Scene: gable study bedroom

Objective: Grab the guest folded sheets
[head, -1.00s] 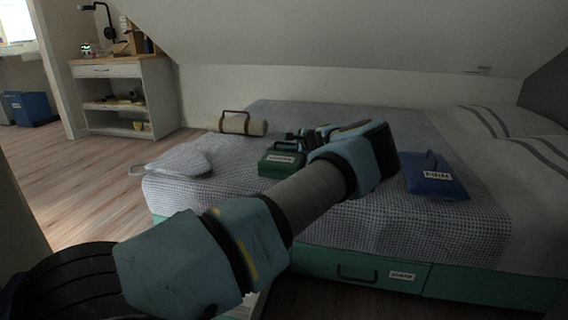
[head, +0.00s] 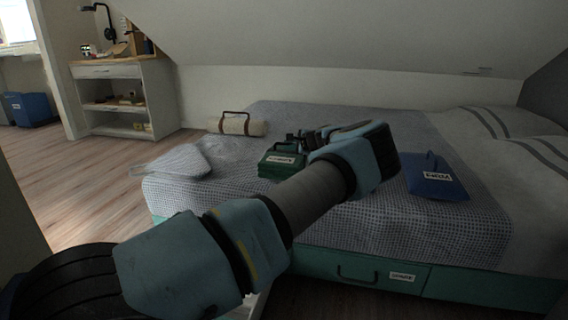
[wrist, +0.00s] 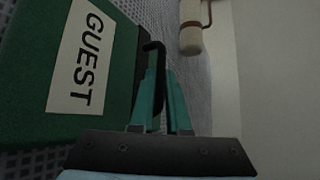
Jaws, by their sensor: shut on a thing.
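The guest folded sheets (head: 268,163) are a dark green bundle with a white label and a dark handle, on the bed's left part. In the wrist view the bundle (wrist: 28,93) fills the left side, its label reading GUEST. My gripper (head: 296,138) is at the bundle's far upper side in the head view. In the wrist view my gripper (wrist: 158,85) has its teal fingers shut on the bundle's black handle (wrist: 152,47). Whether the bundle is clear of the bed cannot be told.
A blue bundle (head: 436,190) with a handle and label lies to the right on the bed (head: 370,220). A cream roll (head: 235,126) with a brown strap lies at the back left. A grey padded item (head: 178,160) lies at the left corner. Open floor (head: 85,190) lies left.

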